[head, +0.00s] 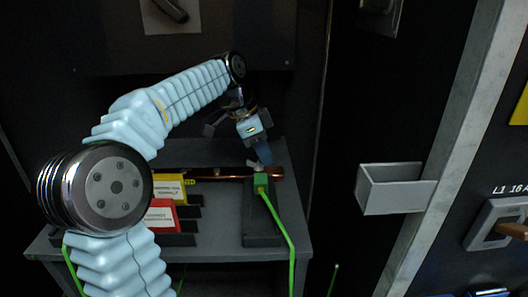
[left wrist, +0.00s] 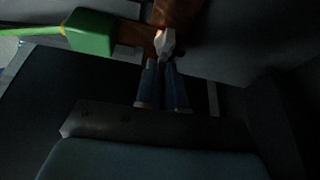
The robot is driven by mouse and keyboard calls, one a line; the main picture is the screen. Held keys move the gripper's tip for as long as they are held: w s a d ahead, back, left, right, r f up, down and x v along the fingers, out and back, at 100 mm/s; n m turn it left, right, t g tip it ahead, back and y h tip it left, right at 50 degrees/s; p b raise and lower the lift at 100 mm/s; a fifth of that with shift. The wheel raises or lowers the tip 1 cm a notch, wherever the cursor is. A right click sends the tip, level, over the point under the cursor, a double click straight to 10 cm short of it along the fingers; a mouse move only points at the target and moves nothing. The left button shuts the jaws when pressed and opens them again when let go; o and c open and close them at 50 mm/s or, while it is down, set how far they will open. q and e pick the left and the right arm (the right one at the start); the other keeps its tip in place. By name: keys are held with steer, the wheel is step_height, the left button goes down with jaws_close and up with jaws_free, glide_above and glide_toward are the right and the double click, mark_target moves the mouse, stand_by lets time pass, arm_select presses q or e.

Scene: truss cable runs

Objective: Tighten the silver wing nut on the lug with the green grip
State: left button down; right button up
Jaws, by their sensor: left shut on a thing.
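The silver wing nut (left wrist: 166,43) sits on the copper bar (left wrist: 184,12), beside the lug with the green grip (left wrist: 92,33). In the head view the green grip (head: 261,181) is at the bar's right end, and the wing nut (head: 253,163) is a small pale shape just above it. My left gripper (head: 264,160) comes down onto it from above. In the left wrist view the blue fingers (left wrist: 164,62) are close together, shut on the wing nut, whose pale end shows past their tips. My right gripper is in neither view.
A green cable (head: 288,232) runs from the grip down over the grey bench (head: 220,256). Yellow (head: 172,189) and red (head: 161,217) labelled blocks stand left of the lug. An empty grey bin (head: 395,197) hangs on the right, near a metal post (head: 446,130).

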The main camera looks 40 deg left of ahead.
arm_select(q)
steer(key=shift+s+m, duration=0.1)
steer(key=shift+m, duration=0.5)
steer(key=c, duration=1.2)
jaws_free()
steer(key=shift+c, duration=0.2)
steer(key=v, duration=1.3)
steer(key=shift+a+r, duration=0.3)
steer(key=shift+r, duration=0.05)
